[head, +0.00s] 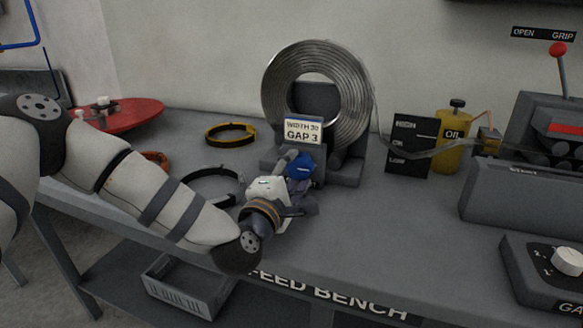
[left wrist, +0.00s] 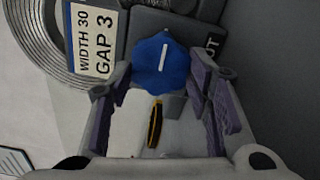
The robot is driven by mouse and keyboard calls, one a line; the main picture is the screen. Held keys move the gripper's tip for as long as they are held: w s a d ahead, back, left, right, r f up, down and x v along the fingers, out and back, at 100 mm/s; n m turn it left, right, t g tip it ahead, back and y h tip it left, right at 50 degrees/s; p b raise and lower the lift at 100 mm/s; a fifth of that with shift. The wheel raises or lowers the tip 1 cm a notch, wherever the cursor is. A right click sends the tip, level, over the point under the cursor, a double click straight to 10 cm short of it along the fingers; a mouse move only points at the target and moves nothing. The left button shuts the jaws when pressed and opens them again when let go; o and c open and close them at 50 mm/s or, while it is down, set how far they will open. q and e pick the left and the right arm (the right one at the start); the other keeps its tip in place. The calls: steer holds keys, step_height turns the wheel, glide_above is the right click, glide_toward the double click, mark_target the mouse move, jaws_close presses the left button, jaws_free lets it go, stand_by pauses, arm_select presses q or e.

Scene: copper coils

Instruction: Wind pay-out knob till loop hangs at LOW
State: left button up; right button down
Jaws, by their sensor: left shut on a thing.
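The blue pay-out knob (head: 301,166) is on the front of the coil stand. In the left wrist view the knob (left wrist: 160,65) has a white pointer line and sits between the fingertips. My left gripper (head: 297,181) is shut on it; its purple-padded fingers (left wrist: 160,82) lie on either side. The silver coil (head: 318,95) stands upright in its cradle. Its strip (head: 433,149) sags in a shallow loop by the black level board (head: 408,133) marked HIGH, OK and LOW. The loop's lowest part appears between OK and LOW. My right gripper is not in view.
A card on the coil reads WIDTH 30, GAP 3 (head: 303,131). Yellow (head: 231,133) and black (head: 213,183) bands lie left of the stand. A yellow oiler (head: 453,142), feeder (head: 535,125) and dial box (head: 548,272) are to the right. The front middle bench (head: 385,235) is clear.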

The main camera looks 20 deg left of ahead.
arm_select(q)
steer(key=m, duration=0.1)
steer(key=m+p, duration=0.1)
steer(key=m, duration=0.1)
steer(key=shift+r, duration=0.3)
steer(key=shift+f+m+p, duration=0.1)
steer(key=shift+m+p, duration=0.2)
steer(key=shift+m, duration=0.2)
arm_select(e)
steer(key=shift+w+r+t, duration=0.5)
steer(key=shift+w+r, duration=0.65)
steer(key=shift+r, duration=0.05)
arm_select(q)
steer(key=shift+f, duration=0.1)
steer(key=o, duration=1.1)
steer(key=shift+o, duration=0.2)
steer(key=s, duration=1.2)
steer(key=shift+a, duration=0.25)
